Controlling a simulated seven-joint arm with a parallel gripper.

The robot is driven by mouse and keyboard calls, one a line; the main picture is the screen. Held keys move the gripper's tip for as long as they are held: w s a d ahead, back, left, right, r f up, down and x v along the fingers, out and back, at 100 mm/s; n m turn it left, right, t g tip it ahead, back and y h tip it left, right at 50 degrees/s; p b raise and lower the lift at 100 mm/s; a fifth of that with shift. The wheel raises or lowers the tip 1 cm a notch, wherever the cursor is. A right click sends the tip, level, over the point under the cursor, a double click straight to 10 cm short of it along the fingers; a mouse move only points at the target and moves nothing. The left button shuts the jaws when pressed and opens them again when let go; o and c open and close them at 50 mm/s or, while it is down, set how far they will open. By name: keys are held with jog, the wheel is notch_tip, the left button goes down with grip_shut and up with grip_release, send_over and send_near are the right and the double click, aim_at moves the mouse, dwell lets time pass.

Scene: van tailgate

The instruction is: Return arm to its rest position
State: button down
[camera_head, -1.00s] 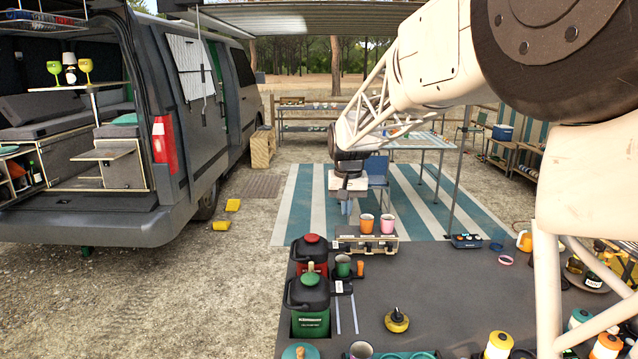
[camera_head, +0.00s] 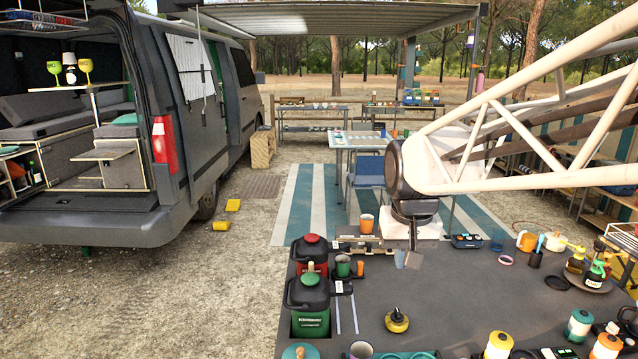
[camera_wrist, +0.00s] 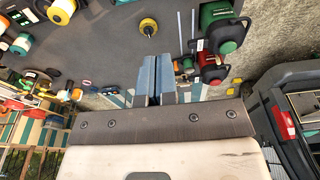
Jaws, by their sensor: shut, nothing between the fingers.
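My gripper (camera_head: 409,260) hangs below the dark wrist joint of my pale lattice arm, over the far edge of the grey table (camera_head: 440,300). In the wrist view my gripper's two blue-grey fingers (camera_wrist: 156,80) lie close together with nothing between them. Behind it in the head view is an orange cup (camera_head: 366,223) at the table's far edge. My arm reaches in from the right and hides part of the blue-striped mat and the shelves behind.
A red-lidded canister (camera_head: 309,254) and a green canister (camera_head: 309,305) stand at the table's left. A yellow-and-black round item (camera_head: 397,320) sits mid-table. Bottles and a tray (camera_head: 590,284) crowd the right. The grey van (camera_head: 100,220) stands left, with open ground between.

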jog(key=s+d+f, duration=0.1)
jog(key=s+f, duration=0.2)
jog(key=s, duration=0.7)
jog(key=s+d+f, duration=0.2)
jog(key=s+f, duration=0.1)
jog(key=s, duration=0.7)
jog(key=shift+f+t, duration=0.4)
